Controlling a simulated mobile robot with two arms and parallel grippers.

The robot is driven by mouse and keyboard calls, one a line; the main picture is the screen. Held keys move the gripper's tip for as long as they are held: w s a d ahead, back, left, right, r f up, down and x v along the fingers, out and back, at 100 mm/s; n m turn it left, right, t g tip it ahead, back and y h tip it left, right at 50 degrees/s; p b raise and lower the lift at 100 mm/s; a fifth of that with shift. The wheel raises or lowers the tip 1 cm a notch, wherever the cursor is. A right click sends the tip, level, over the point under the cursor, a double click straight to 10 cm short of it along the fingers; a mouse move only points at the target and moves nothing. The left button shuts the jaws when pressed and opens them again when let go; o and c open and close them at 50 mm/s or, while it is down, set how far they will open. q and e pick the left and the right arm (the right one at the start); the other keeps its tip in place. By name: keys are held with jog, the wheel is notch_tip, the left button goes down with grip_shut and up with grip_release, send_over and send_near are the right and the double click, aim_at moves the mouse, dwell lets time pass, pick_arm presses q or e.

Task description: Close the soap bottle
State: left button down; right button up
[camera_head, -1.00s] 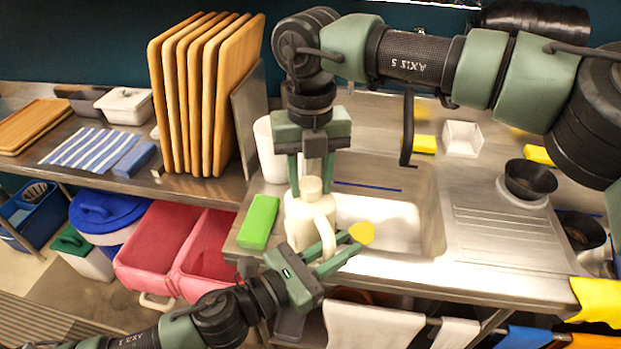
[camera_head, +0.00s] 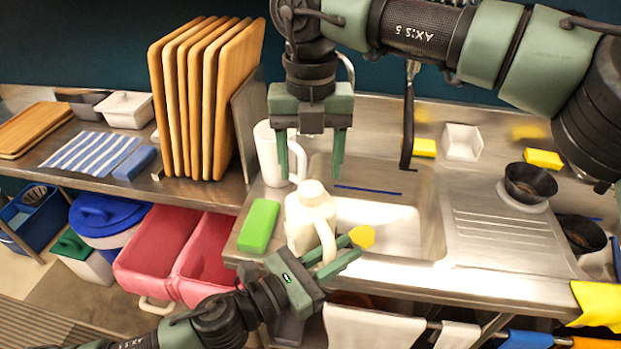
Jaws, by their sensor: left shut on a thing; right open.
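The soap bottle (camera_head: 300,222) is a cream jug with a side handle, standing upright at the sink's left front edge. A round cream cap (camera_head: 311,192) sits on top of its neck; how tight it is cannot be told. My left gripper (camera_head: 350,248), coming in low from the left, is shut on the bottle's handle (camera_head: 326,240). My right gripper (camera_head: 311,172) points down, open and empty, just above the cap, its fingers spread wider than the cap and apart from it.
A white pitcher (camera_head: 268,155) stands close behind the bottle. A green sponge (camera_head: 259,226) lies left of it. A yellow piece (camera_head: 362,237) shows by my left fingertips. The sink basin (camera_head: 425,215) is to the right. Upright cutting boards (camera_head: 235,105) stand at the back left.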

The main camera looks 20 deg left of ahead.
notch_tip(320, 180, up, 8)
jog(key=shift+f, duration=0.25)
jog(key=shift+a, duration=0.1)
dwell(0.4)
